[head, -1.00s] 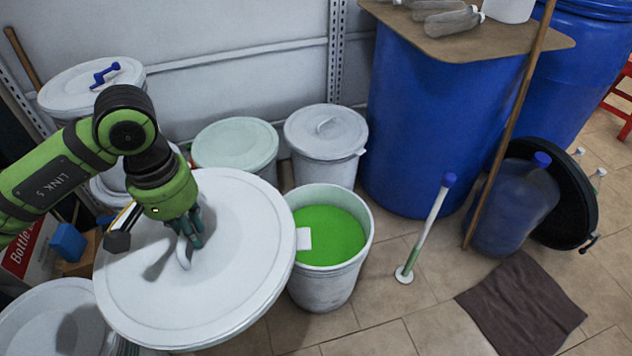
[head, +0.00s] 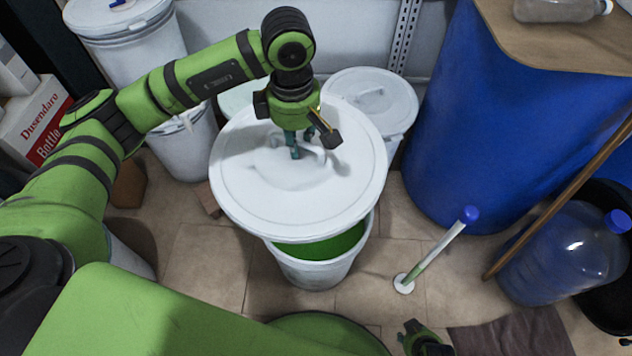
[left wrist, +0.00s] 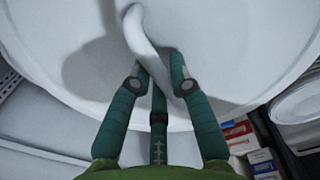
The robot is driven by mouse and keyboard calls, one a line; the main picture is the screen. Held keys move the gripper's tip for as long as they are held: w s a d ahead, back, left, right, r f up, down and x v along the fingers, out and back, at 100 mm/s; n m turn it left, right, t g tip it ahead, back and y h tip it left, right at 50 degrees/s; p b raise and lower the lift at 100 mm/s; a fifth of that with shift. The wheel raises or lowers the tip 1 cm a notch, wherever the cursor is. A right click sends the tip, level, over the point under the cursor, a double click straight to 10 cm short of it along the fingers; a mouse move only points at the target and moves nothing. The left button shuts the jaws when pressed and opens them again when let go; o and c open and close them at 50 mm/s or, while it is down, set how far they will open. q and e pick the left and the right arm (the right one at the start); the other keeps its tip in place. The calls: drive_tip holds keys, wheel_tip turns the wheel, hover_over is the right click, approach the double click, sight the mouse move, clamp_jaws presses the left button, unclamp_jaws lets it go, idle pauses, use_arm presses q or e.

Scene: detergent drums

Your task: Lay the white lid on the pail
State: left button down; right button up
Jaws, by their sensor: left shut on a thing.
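The white lid (head: 265,195) is a large round disc with a raised handle on top. My left gripper (head: 304,148) is shut on that handle, and the left wrist view shows its fingers (left wrist: 156,72) around the handle (left wrist: 147,50). The lid is over the pail (head: 318,272), nearly level, and hides most of its opening. A crescent of green contents (head: 325,247) shows at the pail's near right side. I cannot tell whether the lid touches the rim. A small part of my right gripper (head: 425,342) shows at the bottom edge; its fingers are not clear.
A lidded pail (head: 375,100) stands close behind on the right, beside a big blue drum (head: 470,120). A blue-capped stick (head: 437,250) stands on the tiles to the right. A pole (head: 550,210) leans near a blue bottle (head: 565,255).

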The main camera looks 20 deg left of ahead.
sight(309, 157)
use_arm(q)
drive_tip(key=f+n, duration=0.1)
drive_tip(key=n, duration=0.2)
drive_tip(key=w+f+n, duration=0.1)
drive_tip(key=n, duration=0.2)
drive_tip(key=f+n, duration=0.2)
drive_tip(key=shift+w+d+n+b, duration=0.25)
drive_tip(key=shift+d+n+b, duration=0.05)
drive_tip(key=shift+n+b, duration=0.1)
drive_tip(key=f+n, duration=0.1)
drive_tip(key=n, duration=0.1)
drive_tip(key=f+n, duration=0.1)
drive_tip(key=n, duration=0.2)
drive_tip(key=w+f+n, duration=0.1)
drive_tip(key=f+n, duration=0.1)
drive_tip(key=n, duration=0.1)
drive_tip(key=shift+d+b, duration=0.3)
drive_tip(key=shift+b, duration=0.05)
wheel_tip(309, 157, down, 16)
drive_tip(key=n+b, duration=0.7)
drive_tip(key=n, duration=1.4)
drive_tip(key=shift+w+d+f+n, duration=0.25)
drive_tip(key=shift+w+d+n, duration=0.1)
drive_tip(key=shift+d, duration=0.1)
use_arm(e)
wheel_tip(309, 157, up, 17)
drive_tip(key=shift+w+f, duration=0.15)
drive_tip(key=shift+w, duration=0.15)
